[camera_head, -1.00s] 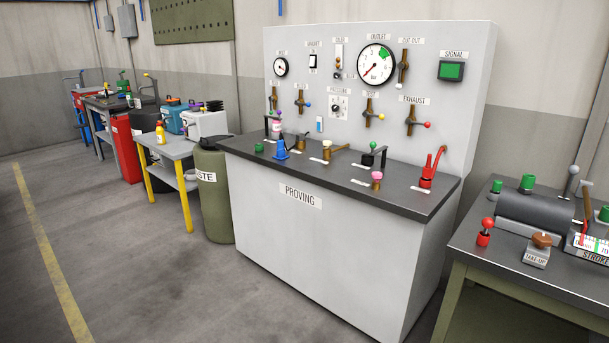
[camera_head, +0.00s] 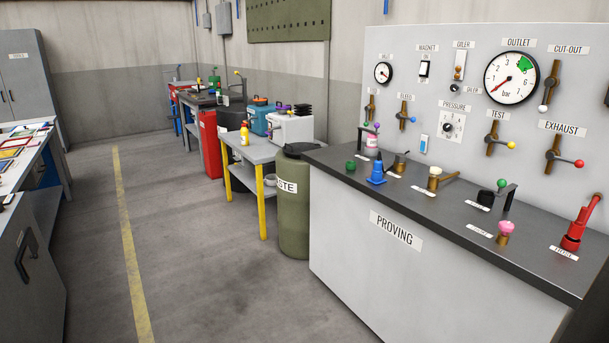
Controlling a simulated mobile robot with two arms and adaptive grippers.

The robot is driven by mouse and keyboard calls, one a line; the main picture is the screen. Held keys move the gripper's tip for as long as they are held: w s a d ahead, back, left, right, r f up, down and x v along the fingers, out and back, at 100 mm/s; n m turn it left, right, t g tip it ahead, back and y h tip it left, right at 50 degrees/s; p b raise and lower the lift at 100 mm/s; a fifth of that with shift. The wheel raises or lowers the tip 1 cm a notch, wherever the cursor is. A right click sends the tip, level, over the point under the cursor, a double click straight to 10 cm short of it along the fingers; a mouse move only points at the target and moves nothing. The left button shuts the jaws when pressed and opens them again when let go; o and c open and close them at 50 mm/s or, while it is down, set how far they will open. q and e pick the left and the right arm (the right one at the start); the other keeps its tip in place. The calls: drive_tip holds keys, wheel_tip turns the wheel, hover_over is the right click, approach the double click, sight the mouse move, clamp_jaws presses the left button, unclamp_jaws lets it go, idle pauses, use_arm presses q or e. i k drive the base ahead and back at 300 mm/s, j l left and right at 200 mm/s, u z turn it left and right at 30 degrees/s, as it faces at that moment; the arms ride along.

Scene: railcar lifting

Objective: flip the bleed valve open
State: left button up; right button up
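The bleed valve (camera_head: 404,114) is on the upright panel of the proving bench, under a small label that seems to read BLEED. It has a brown upright body, a dark hub and a blue ball tip pointing right. It is small in the head view, so its exact handle angle is hard to tell. Neither of my grippers shows in the head view.
The proving bench (camera_head: 345,230) fills the right side. Its dark top holds several fittings, including a red lever (camera_head: 579,225). Similar valves marked TEST (camera_head: 494,137) and EXHAUST (camera_head: 556,155) are nearby. A green waste drum (camera_head: 296,225) stands at its left end. Open floor (camera_head: 200,270) lies left.

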sight(398, 115)
drive_tip(key=i+j+z, duration=0.2)
drive_tip(key=i+z, duration=0.15)
drive_tip(key=i, duration=0.15)
drive_tip(key=i+j+z, duration=0.7)
drive_tip(key=i+j, duration=0.35)
drive_tip(key=j, duration=0.15)
drive_tip(key=i+j, duration=0.3)
drive_tip(key=j, duration=0.2)
drive_tip(key=i+j, duration=0.35)
drive_tip(key=j, duration=0.15)
drive_tip(key=i+j, duration=0.3)
drive_tip(key=j, duration=0.2)
drive_tip(key=i+j, duration=0.35)
drive_tip(key=j, duration=0.15)
